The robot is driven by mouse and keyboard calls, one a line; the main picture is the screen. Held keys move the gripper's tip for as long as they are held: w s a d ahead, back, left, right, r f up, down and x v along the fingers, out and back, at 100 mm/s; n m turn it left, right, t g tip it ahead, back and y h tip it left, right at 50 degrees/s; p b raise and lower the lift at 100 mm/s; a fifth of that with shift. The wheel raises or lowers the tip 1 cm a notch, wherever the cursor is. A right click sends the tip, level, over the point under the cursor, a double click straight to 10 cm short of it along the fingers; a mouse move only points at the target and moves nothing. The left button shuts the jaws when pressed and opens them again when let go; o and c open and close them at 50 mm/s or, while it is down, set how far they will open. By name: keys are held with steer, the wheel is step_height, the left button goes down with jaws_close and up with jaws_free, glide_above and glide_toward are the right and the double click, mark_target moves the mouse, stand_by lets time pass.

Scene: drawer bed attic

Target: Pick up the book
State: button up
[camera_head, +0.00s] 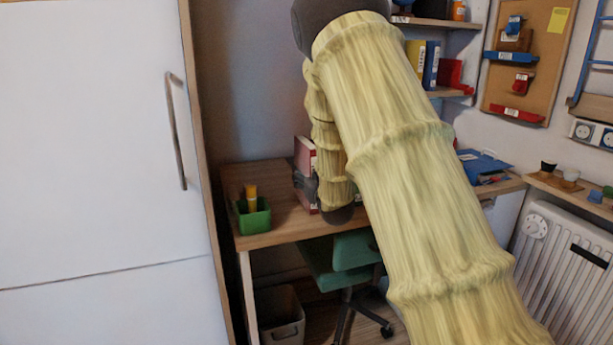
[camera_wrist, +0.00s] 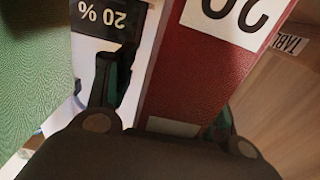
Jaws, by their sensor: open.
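A red book (camera_wrist: 195,75) with a large white label fills the middle of the wrist view. In the head view the red book (camera_head: 305,155) stands on the desk, partly hidden by my gripper and arm. My gripper (camera_wrist: 163,105) is open, with one finger on each side of the red book in the wrist view. The left finger overlaps a black-and-white item marked "20 %" (camera_wrist: 103,20). Whether either finger touches the book cannot be told. In the head view my gripper (camera_head: 304,187) is at the book, mostly hidden by my arm.
A green surface (camera_wrist: 35,70) lies at the wrist view's left. The wooden desk (camera_head: 275,228) holds a green container (camera_head: 254,217) with a yellow object. A green chair (camera_head: 350,252) stands under it. Shelves (camera_head: 440,22) are behind, a radiator (camera_head: 570,265) right, a white cabinet (camera_head: 90,130) left.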

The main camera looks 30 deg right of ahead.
jaws_close()
steer(key=shift+r, duration=0.15)
